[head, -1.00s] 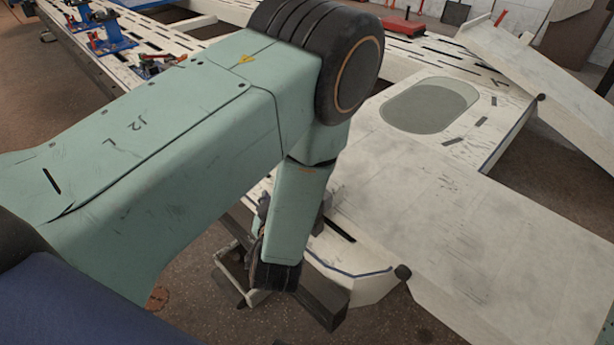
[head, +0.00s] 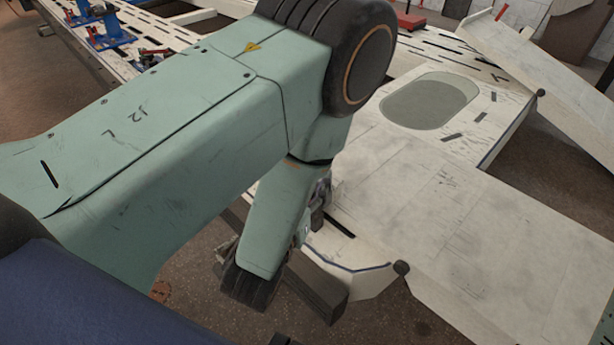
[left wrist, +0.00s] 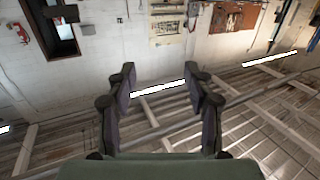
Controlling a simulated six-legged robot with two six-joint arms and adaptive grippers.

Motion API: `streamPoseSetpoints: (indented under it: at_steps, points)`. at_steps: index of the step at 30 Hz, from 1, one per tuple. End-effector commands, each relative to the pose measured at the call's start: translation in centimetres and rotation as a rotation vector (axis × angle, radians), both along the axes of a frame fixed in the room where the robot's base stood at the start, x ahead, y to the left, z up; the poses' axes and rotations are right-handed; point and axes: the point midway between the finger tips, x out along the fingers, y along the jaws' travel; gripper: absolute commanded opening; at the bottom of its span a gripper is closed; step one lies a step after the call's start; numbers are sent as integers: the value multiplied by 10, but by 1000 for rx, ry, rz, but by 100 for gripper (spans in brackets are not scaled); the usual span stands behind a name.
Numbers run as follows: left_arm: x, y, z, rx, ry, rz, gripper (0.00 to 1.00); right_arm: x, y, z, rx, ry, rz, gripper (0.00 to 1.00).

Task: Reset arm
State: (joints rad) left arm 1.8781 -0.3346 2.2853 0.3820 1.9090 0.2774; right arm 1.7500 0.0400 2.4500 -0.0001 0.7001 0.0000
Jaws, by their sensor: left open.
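My left arm, pale green with a black joint, fills the left and middle of the head view. My left gripper (left wrist: 160,88) shows in the left wrist view with its two dark fingers wide apart and nothing between them. It points toward a white wall and the ceiling or roof beams, away from the bench. In the head view its fingers are hidden behind the arm. My right gripper is in neither view.
The white frame bench (head: 395,185) with an oval opening (head: 430,101) lies right of my arm, close to its elbow. Blue clamps (head: 105,32) stand on a slotted rail at top left. A red object (head: 410,20) lies at the back. Brown floor shows below.

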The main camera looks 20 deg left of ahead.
Motion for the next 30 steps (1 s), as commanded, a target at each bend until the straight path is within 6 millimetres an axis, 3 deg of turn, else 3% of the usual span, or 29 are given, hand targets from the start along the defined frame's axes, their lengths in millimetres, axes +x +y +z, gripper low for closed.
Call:
streamPoseSetpoints:
  at_steps: [13,16,19,23,26,30]
  points:
    - [0,1,-3,9,12,4,52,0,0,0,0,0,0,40]
    - [-2,3,-20,27,95,10,52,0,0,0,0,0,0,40]
    - [-13,5,-56,56,270,6,52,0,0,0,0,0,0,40]
    - [-48,16,-110,86,561,7,52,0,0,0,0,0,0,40]
    - [-88,24,-148,95,794,-1,52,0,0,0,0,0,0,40]
    - [-163,33,-187,89,1130,-27,52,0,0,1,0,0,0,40]
